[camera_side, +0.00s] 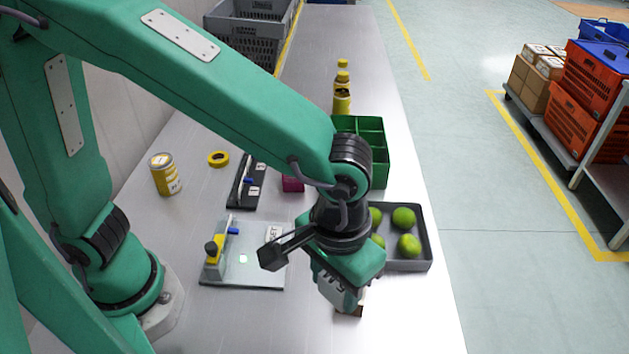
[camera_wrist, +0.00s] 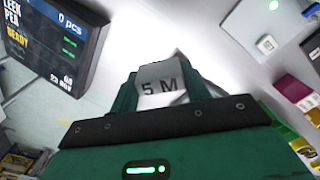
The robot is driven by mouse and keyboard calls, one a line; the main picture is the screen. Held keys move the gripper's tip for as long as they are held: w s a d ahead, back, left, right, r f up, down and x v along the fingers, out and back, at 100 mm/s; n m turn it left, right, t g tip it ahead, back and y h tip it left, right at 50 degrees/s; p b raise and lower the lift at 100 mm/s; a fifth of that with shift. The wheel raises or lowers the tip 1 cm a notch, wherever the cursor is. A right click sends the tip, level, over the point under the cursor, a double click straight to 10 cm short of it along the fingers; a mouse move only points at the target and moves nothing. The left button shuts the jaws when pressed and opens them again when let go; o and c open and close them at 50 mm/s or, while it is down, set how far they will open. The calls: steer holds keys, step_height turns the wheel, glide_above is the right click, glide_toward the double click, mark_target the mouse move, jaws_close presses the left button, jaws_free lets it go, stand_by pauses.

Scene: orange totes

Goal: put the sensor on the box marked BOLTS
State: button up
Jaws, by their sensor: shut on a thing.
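In the side view, my gripper (camera_side: 340,297) points down at the front right of the metal table. It is shut on a pale grey piece marked 5 M, clear in the wrist view (camera_wrist: 160,82) between the green fingers. I cannot tell whether this piece is the sensor. A small brown piece (camera_side: 348,312) shows just below the gripper, mostly hidden; its contact with the gripper is unclear. No BOLTS marking is readable, so I cannot pick out that box.
A grey tray (camera_side: 425,255) with several green fruits lies behind my gripper; a green divided crate (camera_side: 378,175) stands farther back. Left are a plate marked SET (camera_side: 262,275), a magenta block (camera_side: 292,184) and a yellow can (camera_side: 165,175). The wrist view shows a dark display (camera_wrist: 45,45).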

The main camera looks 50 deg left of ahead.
steer(key=w+a+f, duration=0.1)
steer(key=w+f, duration=0.1)
steer(key=w, duration=0.1)
steer(key=w+a+f, duration=0.1)
steer(key=w, duration=0.1)
steer(key=w+a+f, duration=0.1)
steer(key=w+f, duration=0.1)
steer(key=w, duration=0.1)
steer(key=shift+w+a+f, duration=0.15)
steer(key=shift+w+f, duration=0.15)
steer(key=shift+w, duration=0.05)
steer(key=shift+f, duration=0.1)
steer(key=shift+f, duration=1.9)
steer(key=shift+f, duration=0.1)
steer(key=o, duration=1)
step_height(320, 180, up, 12)
